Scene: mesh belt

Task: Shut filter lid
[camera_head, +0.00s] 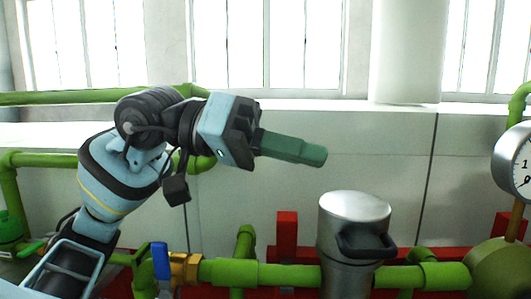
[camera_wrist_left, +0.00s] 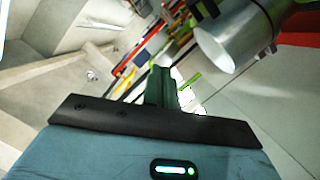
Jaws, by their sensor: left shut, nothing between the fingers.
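The filter (camera_head: 338,238) is a silver metal cylinder standing upright right of centre in the head view, set in the green pipework. Its rounded silver lid (camera_head: 354,204) appears to sit on top; I cannot tell whether it is fully shut. A dark loop handle (camera_head: 366,246) is on its front side. A silver cylinder, seemingly the filter (camera_wrist_left: 236,42), shows at the upper right of the left wrist view. My left gripper (camera_head: 316,156) has green fingers shut and empty, above and left of the lid, apart from it. Its fingers (camera_wrist_left: 161,88) also show in the wrist view.
A green pipe (camera_head: 270,275) runs along the bottom, with a blue-handled valve (camera_head: 161,262) at left. Red supports (camera_head: 287,234) stand behind. A pressure gauge (camera_head: 517,162) is at the right edge. The space above the lid is free, before a pale wall.

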